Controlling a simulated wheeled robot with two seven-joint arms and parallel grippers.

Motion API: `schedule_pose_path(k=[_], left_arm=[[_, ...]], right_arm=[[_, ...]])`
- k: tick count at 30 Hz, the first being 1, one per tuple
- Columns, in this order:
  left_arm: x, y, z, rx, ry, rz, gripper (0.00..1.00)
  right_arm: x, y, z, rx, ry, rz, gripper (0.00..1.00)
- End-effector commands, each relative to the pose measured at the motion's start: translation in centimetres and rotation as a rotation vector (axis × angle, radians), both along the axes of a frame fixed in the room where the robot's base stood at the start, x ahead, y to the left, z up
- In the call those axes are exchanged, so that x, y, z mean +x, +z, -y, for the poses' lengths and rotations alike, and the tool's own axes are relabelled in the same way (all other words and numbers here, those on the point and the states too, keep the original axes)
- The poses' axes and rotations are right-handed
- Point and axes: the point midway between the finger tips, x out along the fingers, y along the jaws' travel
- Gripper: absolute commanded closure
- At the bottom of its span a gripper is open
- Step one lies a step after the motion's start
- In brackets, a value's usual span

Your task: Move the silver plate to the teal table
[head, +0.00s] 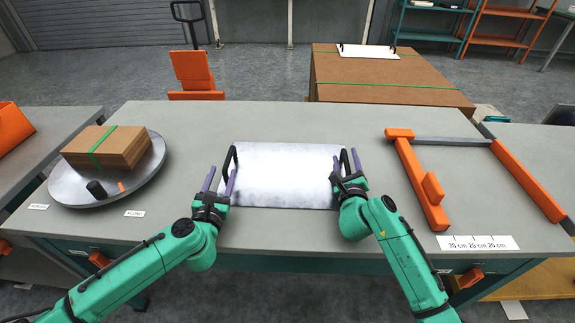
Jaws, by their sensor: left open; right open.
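The silver plate (285,175) lies flat in the middle of a grey-topped table (300,118) with a teal front. It has a black handle at each short side, the left handle (235,155) and the right handle (344,156). My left gripper (220,180) is open at the left handle, its purple fingers pointing away from me. My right gripper (347,163) is open at the right handle, which appears between its fingers. I cannot tell whether either gripper touches its handle. No separate teal-topped table is clear in view.
A round turntable (72,190) with a cardboard box (105,147) stands at left. An orange measuring frame (417,180) lies at right. Behind stands a large brown block (385,75) with another white plate (367,51) on top, and an orange cart (193,72).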

Motion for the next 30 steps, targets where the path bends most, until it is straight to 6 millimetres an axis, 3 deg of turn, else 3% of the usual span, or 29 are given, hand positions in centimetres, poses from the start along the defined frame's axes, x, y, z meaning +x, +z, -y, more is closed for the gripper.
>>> schedule_pose_path(k=[3, 9, 14, 24, 30], left_arm=[[-3.3, -0.1, -0.3, 0.001, 0.0, -0.003, 0.48], [-6.2, 0.1, -0.6, 0.001, 0.003, 0.001, 0.48], [-6.5, 0.1, -0.6, 0.001, 0.004, 0.002, 0.48], [-6.4, 0.1, -0.6, 0.001, 0.003, 0.002, 0.48], [-6.4, 0.1, -0.6, 0.001, 0.003, 0.002, 0.48]], right_arm=[[0.0, 0.0, 0.0, 0.0, 0.0, 0.0, 0.43], [0.0, 0.0, 0.0, 0.001, 0.001, 0.0, 0.43], [-1.7, -0.1, -0.2, 0.0, 0.002, 0.0, 0.43], [-10.4, -0.1, -0.8, 0.0, 0.002, -0.002, 0.43], [-12.1, 0.1, -1.0, 0.001, 0.001, 0.002, 0.43]])
